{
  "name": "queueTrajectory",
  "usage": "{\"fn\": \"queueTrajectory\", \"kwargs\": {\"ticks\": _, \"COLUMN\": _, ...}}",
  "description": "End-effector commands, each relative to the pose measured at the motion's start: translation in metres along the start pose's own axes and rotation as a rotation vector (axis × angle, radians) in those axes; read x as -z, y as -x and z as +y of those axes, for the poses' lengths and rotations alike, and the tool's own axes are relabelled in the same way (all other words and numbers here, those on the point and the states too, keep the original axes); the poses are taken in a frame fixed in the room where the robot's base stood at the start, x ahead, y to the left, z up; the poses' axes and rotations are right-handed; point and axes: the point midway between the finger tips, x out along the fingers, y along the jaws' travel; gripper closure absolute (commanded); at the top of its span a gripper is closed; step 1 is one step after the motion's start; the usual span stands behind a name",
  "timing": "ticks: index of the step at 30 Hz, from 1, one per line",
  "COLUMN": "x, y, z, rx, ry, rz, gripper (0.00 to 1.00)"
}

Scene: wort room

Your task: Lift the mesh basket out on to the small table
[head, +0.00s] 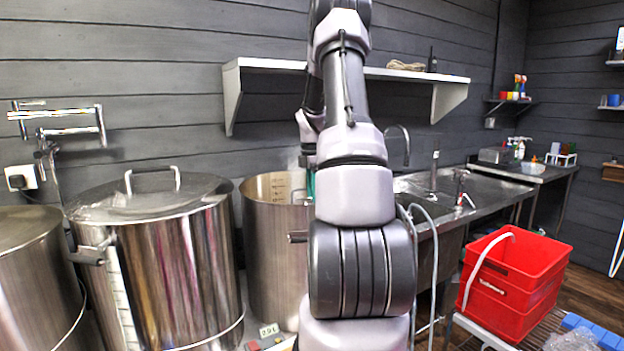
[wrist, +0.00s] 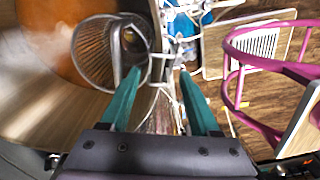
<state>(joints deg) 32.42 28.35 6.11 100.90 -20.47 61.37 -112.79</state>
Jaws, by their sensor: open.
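The mesh basket (wrist: 92,62) is a silver wire-mesh shape in the upper left of the wrist view, inside a round metal pot with orange-brown liquid (wrist: 48,38). A metal bar, seemingly its handle, runs up near my fingertips. My gripper (wrist: 160,78) has two teal fingers spread apart, with nothing clearly held. The fingertips are just right of the basket, over the pot's rim area; whether they touch the bar I cannot tell. In the head view the open pot (head: 268,245) stands behind my arm, which hides most of the gripper and basket. I cannot surely identify the small table.
A lidded steel pot (head: 165,265) stands left of the open pot. A sink counter (head: 480,190) and red crates (head: 515,285) are to the right. A shelf (head: 400,75) hangs above. The wrist view shows a magenta frame (wrist: 232,75) and a pale board (wrist: 250,45).

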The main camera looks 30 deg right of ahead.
Motion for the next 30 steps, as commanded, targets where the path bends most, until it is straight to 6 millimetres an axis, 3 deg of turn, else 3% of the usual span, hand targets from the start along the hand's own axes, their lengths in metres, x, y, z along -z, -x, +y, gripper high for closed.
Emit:
{"fn": "queueTrajectory", "kwargs": {"ticks": 7, "x": 0.001, "y": -0.033, "z": 0.0, "rx": 0.001, "ry": 0.0, "rz": 0.0, "gripper": 0.37}}
{"fn": "queueTrajectory", "kwargs": {"ticks": 19, "x": 0.0, "y": -0.04, "z": 0.0, "rx": -0.001, "ry": 0.0, "rz": 0.0, "gripper": 0.37}}
{"fn": "queueTrajectory", "kwargs": {"ticks": 20, "x": 0.0, "y": -0.04, "z": 0.0, "rx": -0.001, "ry": 0.0, "rz": 0.0, "gripper": 0.45}}
{"fn": "queueTrajectory", "kwargs": {"ticks": 24, "x": 0.0, "y": -0.04, "z": 0.0, "rx": -0.001, "ry": 0.0, "rz": 0.0, "gripper": 0.98}}
{"fn": "queueTrajectory", "kwargs": {"ticks": 27, "x": 0.0, "y": -0.04, "z": 0.0, "rx": -0.001, "ry": 0.0, "rz": 0.0, "gripper": 1.0}}
{"fn": "queueTrajectory", "kwargs": {"ticks": 28, "x": 0.0, "y": -0.04, "z": 0.0, "rx": -0.001, "ry": 0.0, "rz": 0.0, "gripper": 0.63}}
{"fn": "queueTrajectory", "kwargs": {"ticks": 30, "x": 0.0, "y": -0.04, "z": 0.0, "rx": -0.001, "ry": 0.0, "rz": 0.0, "gripper": 0.9}}
